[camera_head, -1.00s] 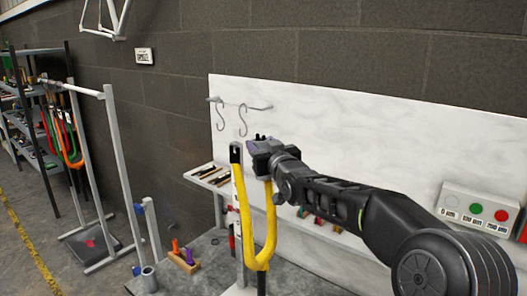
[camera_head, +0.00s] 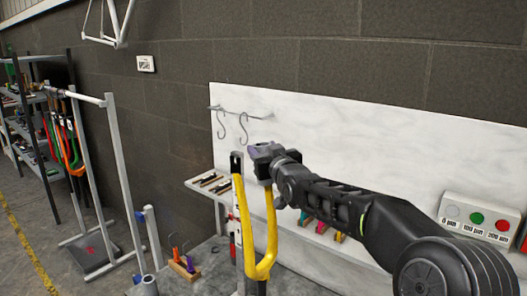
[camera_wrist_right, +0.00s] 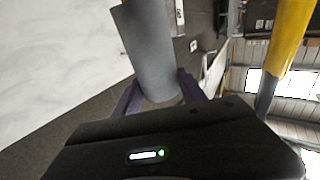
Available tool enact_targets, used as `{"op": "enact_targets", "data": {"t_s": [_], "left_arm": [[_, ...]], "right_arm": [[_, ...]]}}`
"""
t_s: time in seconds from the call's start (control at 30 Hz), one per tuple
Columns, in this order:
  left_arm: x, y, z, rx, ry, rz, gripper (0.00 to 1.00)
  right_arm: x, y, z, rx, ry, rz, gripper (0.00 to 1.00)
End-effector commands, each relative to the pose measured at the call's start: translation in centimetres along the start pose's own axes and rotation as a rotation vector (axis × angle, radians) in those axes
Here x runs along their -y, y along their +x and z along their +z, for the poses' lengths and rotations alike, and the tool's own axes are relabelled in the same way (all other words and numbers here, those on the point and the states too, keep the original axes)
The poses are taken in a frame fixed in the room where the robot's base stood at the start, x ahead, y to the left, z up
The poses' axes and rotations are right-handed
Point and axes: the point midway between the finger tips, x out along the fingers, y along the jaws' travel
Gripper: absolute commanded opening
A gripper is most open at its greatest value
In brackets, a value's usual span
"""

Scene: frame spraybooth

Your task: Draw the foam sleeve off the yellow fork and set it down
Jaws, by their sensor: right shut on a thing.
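The yellow fork (camera_head: 263,268) stands upright in the head view, its two tines pointing up. Its left tine meets a dark end piece (camera_head: 236,164). My right gripper (camera_head: 262,154) is at the top of the right tine and hides that end. In the right wrist view a grey foam sleeve (camera_wrist_right: 150,50) sits between my right gripper's purple fingertips (camera_wrist_right: 160,95), shut on it. I cannot tell whether the tine is still inside it. A yellow tine with a grey end (camera_wrist_right: 287,45) shows beside it, apart from the fingers. My left gripper is not in view.
A pale board (camera_head: 350,130) stands behind, with a rail and two hooks (camera_head: 243,128). A small shelf (camera_head: 208,185) and a block with coloured tools (camera_head: 184,268) are to the left. A button box (camera_head: 478,218) is at right. A rack (camera_head: 122,185) stands at far left.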

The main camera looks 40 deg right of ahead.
Motion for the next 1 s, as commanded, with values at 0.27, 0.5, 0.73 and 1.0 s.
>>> {"op": "enact_targets", "data": {"t_s": [0.27, 0.5, 0.73, 1.0], "left_arm": [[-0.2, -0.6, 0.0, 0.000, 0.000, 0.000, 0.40], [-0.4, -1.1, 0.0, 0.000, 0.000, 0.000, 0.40], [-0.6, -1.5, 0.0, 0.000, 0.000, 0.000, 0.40], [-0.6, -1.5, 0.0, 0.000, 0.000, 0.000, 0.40]], "right_arm": [[-0.1, 0.1, -1.9, -0.011, 0.000, 0.001, 0.03], [-0.2, 0.2, -3.2, -0.016, 0.000, 0.002, 0.03], [-0.3, 0.2, -4.0, -0.014, 0.000, 0.003, 0.03], [-0.3, 0.3, -3.9, -0.010, 0.000, 0.003, 0.03]]}}
